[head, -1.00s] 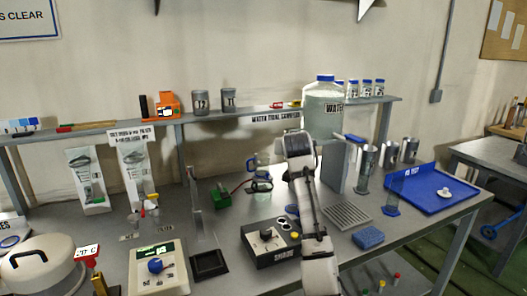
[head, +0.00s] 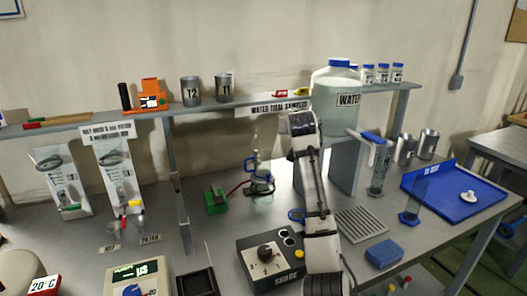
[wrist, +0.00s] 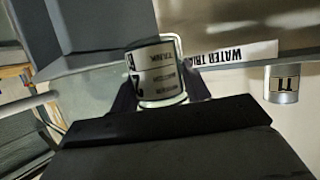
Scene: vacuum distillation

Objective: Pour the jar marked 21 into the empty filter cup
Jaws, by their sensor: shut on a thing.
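My gripper (wrist: 157,98) is shut on a metal jar (wrist: 157,72) with a white label. The wrist picture is upside down, and the label's number is only partly in view, so I cannot read it as 21. In the head view my arm hides the gripper and the held jar. A glass vessel (head: 261,180) with a blue clip and a red hose stands left of my arm. It may carry the filter cup, but I cannot make out the cup or its contents.
Jars T2 (head: 191,89) and T1 (head: 225,87) stand on the shelf; T1 also shows in the wrist view (wrist: 282,84). A water jug (head: 334,100) is on the right. The stirrer box (head: 270,259), metal cups (head: 404,148) and blue tray (head: 452,192) occupy the bench.

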